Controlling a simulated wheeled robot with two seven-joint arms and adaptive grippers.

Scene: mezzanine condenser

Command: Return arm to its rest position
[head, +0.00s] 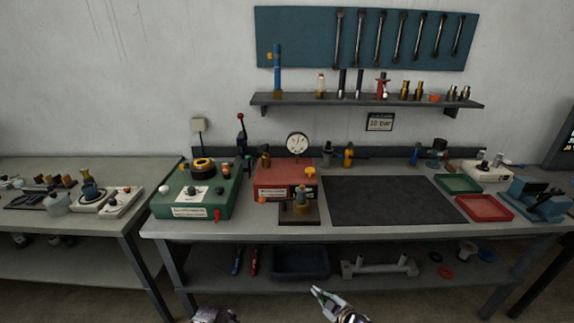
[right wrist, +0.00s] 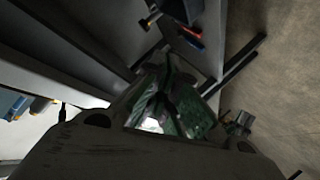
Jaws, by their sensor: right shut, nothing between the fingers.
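My right gripper (head: 318,291) shows at the bottom centre of the head view, in front of the bench and below the level of its top. It is shut and holds nothing. In the right wrist view its dark fingers (right wrist: 164,88) are close together, with no object between them. The part that seems to be my left gripper (head: 212,315) just shows at the bottom edge of the head view. It is mostly cut off, so its fingers cannot be made out.
The workbench (head: 300,230) carries a green box (head: 195,193), a red gauge unit (head: 283,178), a dark mat (head: 390,200) and trays, including a red tray (head: 485,208). Its lower shelf holds a dark bin (head: 300,263) and a grey bracket (head: 380,267). A side table (head: 90,222) stands left.

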